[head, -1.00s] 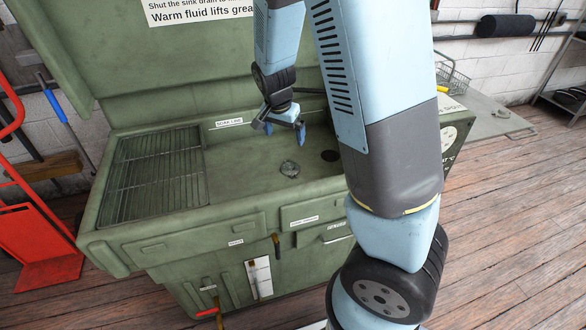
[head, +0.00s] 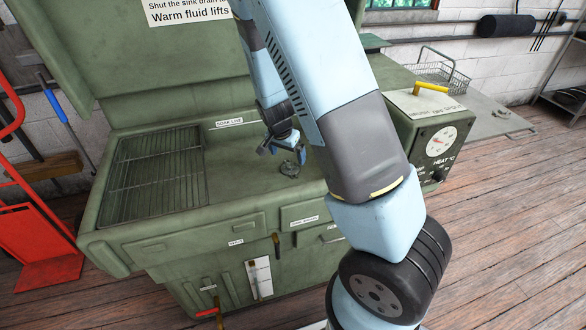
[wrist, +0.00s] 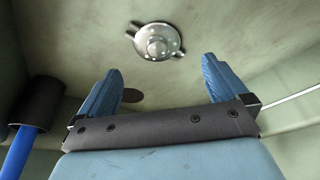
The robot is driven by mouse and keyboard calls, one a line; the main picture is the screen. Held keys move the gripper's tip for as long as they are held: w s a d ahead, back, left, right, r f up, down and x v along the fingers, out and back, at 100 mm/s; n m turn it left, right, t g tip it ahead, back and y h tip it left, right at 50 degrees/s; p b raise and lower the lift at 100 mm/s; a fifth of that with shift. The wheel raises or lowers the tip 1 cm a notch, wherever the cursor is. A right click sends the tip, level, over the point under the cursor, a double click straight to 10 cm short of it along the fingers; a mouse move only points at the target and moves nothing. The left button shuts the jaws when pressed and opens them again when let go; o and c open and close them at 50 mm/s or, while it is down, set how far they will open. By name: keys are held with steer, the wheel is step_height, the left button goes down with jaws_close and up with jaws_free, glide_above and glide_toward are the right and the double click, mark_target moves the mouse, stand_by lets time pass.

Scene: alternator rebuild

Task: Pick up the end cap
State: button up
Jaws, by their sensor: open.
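The end cap (head: 289,169) is a small round grey metal piece with lugs at its edge. It lies on the floor of the green sink, right of the wire rack. In the wrist view the end cap (wrist: 157,42) shows whole, with its raised centre hub, beyond the fingertips and roughly between them. My gripper (head: 287,153) is above and close to the end cap in the head view. In the wrist view my gripper's blue fingers (wrist: 160,80) are spread wide with nothing between them. The exact height gap cannot be told.
The wire rack (head: 155,175) fills the sink's left side. A blue handle with a dark collar (wrist: 30,120) is at the left of the wrist view. A dark drain hole (wrist: 125,96) lies near the left finger. A heater box (head: 430,130) and wire basket (head: 440,78) are at right.

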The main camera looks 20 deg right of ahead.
mark_target(290, 165)
steer(key=shift+s+x, duration=0.15)
steer(key=shift+x, duration=1.2)
steer(key=shift+s+x, duration=0.1)
steer(key=shift+x, duration=1.25)
steer(key=shift+c, duration=0.4)
steer(key=c, duration=1.2)
